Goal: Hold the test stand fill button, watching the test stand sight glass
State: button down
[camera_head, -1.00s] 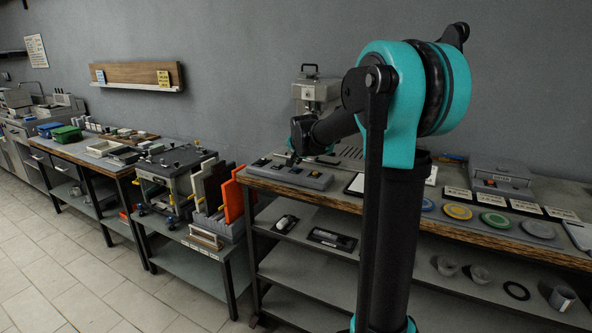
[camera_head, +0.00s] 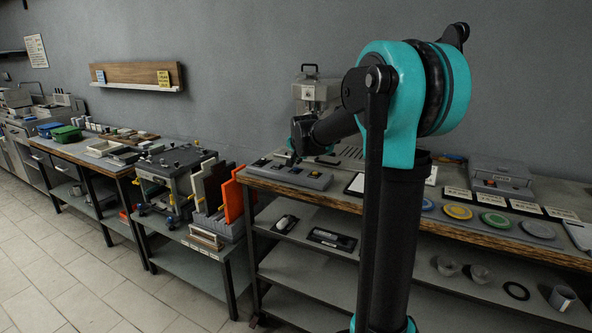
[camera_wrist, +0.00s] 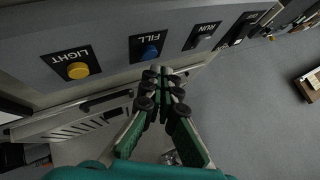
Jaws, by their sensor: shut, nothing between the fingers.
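In the wrist view a grey control panel (camera_wrist: 110,35) carries a blue FILL button (camera_wrist: 150,52), a yellow LIGHT button (camera_wrist: 77,71) and a RUN switch (camera_wrist: 203,41). My gripper (camera_wrist: 160,74) is shut and empty. Its tips are just beside the blue button in the picture; I cannot tell whether they touch it. In the head view my gripper (camera_head: 293,158) is small and dark, above a low grey button box (camera_head: 290,176) on the bench. A grey machine (camera_head: 316,92) stands behind my forearm, partly hidden. I cannot make out the sight glass in either view.
The bench (camera_head: 500,238) runs right with coloured discs, cards and a grey case (camera_head: 500,178). Orange and white boards (camera_head: 232,195) stand upright left of the button box. My own arm hides part of the bench. The tiled floor (camera_head: 60,260) at left is clear.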

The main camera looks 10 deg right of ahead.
aim_at(297, 169)
jog(key=shift+f, duration=0.1)
jog(key=shift+f, duration=0.3)
jog(key=shift+f, duration=0.45)
dwell(0.6)
jog(key=shift+r, duration=0.1)
dwell(4.4)
jog(key=shift+r, duration=0.75)
jog(key=shift+r, duration=0.1)
jog(key=shift+r, duration=2.45)
